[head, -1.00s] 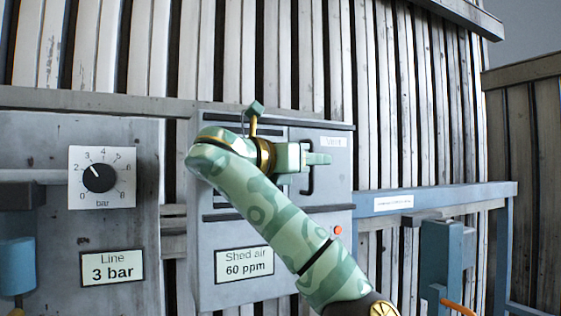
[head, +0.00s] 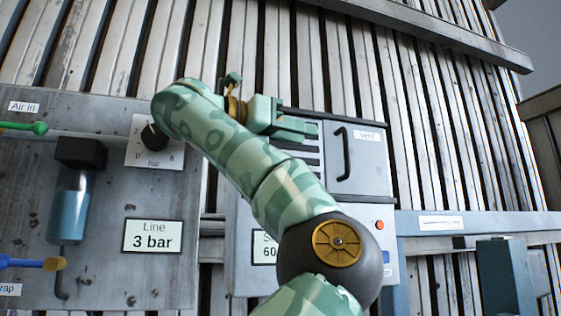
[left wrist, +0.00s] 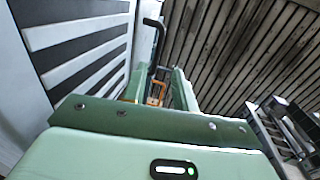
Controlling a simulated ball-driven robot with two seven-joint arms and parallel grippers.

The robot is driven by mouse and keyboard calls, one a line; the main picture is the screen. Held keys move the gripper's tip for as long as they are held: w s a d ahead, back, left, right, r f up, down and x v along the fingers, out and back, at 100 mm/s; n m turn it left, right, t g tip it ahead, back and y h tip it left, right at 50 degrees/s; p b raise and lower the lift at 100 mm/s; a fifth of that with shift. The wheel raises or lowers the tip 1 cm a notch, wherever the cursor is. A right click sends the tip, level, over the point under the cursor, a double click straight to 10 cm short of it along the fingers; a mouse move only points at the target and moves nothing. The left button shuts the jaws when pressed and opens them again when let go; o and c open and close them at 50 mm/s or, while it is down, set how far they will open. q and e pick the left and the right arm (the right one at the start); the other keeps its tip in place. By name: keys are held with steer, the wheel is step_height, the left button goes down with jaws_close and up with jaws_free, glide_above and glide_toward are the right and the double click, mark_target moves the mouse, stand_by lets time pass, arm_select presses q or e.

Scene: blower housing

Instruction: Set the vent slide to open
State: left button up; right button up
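The vent slide (head: 366,165) is a grey plate with a black upright bar handle (head: 343,153) and a label reading "Vent", on the grey blower housing. Dark slots (head: 308,157) show left of the plate, partly hidden behind my arm. My left gripper (head: 312,130) is left of the handle's upper part, with its fingers pointing right. In the left wrist view its two green fingers (left wrist: 162,92) are apart with a gap between them. The handle (left wrist: 157,45) shows just beyond the fingertips, and nothing is clearly held. My right gripper is not in view.
At left is a panel with a pressure dial (head: 154,138), a "Line 3 bar" sign (head: 152,236), a blue cylinder (head: 70,205) and a green lever (head: 25,126). An orange-red button (head: 380,225) is below the slide. A blue rail (head: 480,223) runs at right.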

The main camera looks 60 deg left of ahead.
arm_select(q)
steer(key=shift+s+a+b, duration=0.15)
steer(key=shift+s+b, duration=0.6)
steer(key=shift+s, duration=1.15)
